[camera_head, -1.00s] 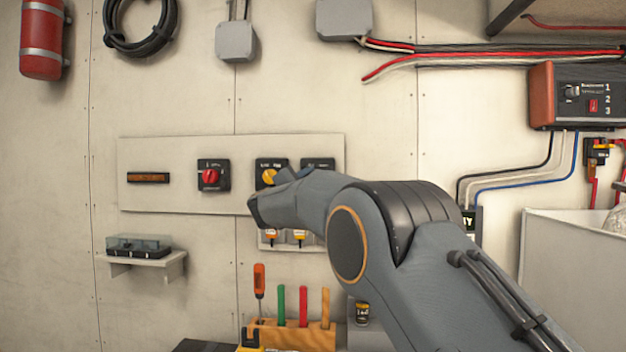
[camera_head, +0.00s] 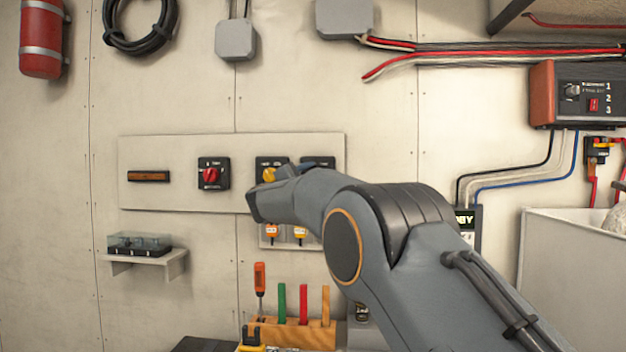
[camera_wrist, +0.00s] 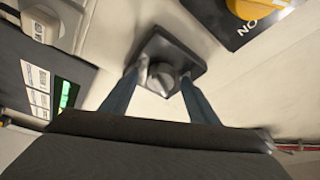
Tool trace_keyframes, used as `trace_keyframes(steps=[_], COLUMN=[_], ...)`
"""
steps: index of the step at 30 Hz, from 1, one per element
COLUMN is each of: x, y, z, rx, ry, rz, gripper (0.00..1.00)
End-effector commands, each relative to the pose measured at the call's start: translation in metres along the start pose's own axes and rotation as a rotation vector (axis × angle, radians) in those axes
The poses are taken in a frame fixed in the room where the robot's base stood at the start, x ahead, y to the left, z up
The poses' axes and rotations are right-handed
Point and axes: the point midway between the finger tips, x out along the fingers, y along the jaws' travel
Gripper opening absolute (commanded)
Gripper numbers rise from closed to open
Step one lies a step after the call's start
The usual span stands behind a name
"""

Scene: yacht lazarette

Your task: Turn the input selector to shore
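A dark square switch plate with a grey-black knob (camera_wrist: 162,79) shows in the wrist view. I take it for the input selector. In the head view only the top of this plate (camera_head: 318,161) shows on the wall panel; my arm hides the rest. My gripper (camera_wrist: 164,74) reaches towards it, with one finger on each side of the knob. The fingers are apart, and a small gap seems to show beside the knob. Contact is not clear. The knob's setting and the plate's labels cannot be read. My gripper's fingers are hidden in the head view.
A yellow knob (camera_head: 269,175) sits just left of the selector, also in the wrist view (camera_wrist: 259,8). A red knob (camera_head: 210,175) is farther left on the panel (camera_head: 135,195). A small display (camera_head: 466,221) is to the right. A tool rack (camera_head: 290,336) stands below.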

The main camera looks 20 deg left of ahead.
Motion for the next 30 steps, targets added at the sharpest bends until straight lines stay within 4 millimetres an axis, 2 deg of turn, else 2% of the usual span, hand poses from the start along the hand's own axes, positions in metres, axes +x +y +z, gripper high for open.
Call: trace_keyframes(steps=[7,10,22,30], x=[-0.002,-0.008,-0.064,-0.079], y=[-0.001,-0.001,0.0,0.0], z=[0.0,0.001,0.001,0.0], rx=[0.0,0.0,0.0,-0.001], ry=[-0.001,-0.002,-0.002,0.0], rz=[-0.001,-0.002,-0.001,-0.001], gripper=[0.55,0.55,0.55,0.55])
